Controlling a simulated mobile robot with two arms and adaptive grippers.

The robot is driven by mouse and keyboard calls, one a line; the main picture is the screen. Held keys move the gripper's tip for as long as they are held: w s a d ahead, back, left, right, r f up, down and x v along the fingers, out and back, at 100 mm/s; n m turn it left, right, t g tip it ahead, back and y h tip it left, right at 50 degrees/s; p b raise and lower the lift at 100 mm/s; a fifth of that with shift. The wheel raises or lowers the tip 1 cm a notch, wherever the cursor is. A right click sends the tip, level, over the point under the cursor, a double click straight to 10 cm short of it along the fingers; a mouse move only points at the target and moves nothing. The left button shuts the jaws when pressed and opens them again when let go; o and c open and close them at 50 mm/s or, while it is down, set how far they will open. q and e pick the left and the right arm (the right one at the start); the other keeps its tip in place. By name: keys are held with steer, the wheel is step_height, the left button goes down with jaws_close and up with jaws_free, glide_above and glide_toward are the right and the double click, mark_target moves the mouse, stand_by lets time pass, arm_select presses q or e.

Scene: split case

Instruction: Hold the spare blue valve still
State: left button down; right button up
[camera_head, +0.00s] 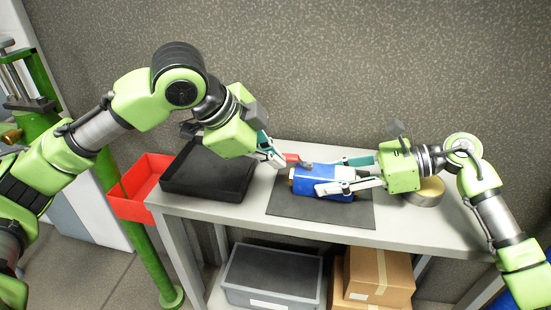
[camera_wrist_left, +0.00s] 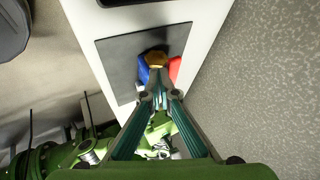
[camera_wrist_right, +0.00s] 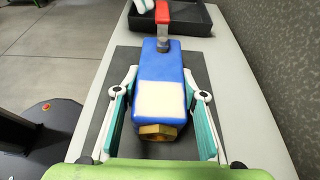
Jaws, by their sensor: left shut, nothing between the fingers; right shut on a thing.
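The blue valve (camera_head: 313,183) lies on the dark mat (camera_head: 300,206) on the bench. It has brass ends, a pale label and a red lever (camera_wrist_right: 164,13). My right gripper (camera_head: 340,176) is shut on the valve's body from the right, one finger along each side, as the right wrist view shows (camera_wrist_right: 160,100). My left gripper (camera_head: 280,163) is shut and empty, at the valve's left end near the red lever. In the left wrist view its fingertips (camera_wrist_left: 159,92) are just in front of the brass end (camera_wrist_left: 156,59); I cannot tell whether they touch it.
A black tray (camera_head: 207,196) sits on the bench to the left, with a red bin (camera_head: 130,207) beyond its left edge. A round tan object (camera_head: 426,196) is beside my right gripper. A grey crate (camera_head: 270,272) and cardboard boxes (camera_head: 378,275) stand on the shelf below.

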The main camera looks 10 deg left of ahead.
steer(key=shift+s+f, duration=0.1)
steer(key=shift+f, duration=0.35)
arm_select(q)
steer(key=s, duration=0.4)
steer(key=shift+s, duration=0.2)
steer(key=v, duration=1)
steer(key=shift+d, duration=0.2)
arm_select(e)
steer(key=o, duration=1.4)
steer(key=shift+r, duration=0.15)
steer(key=shift+c, duration=0.2)
arm_select(q)
steer(key=shift+w, duration=0.1)
arm_select(e)
steer(key=shift+v, duration=4.55)
steer(key=shift+r, duration=0.1)
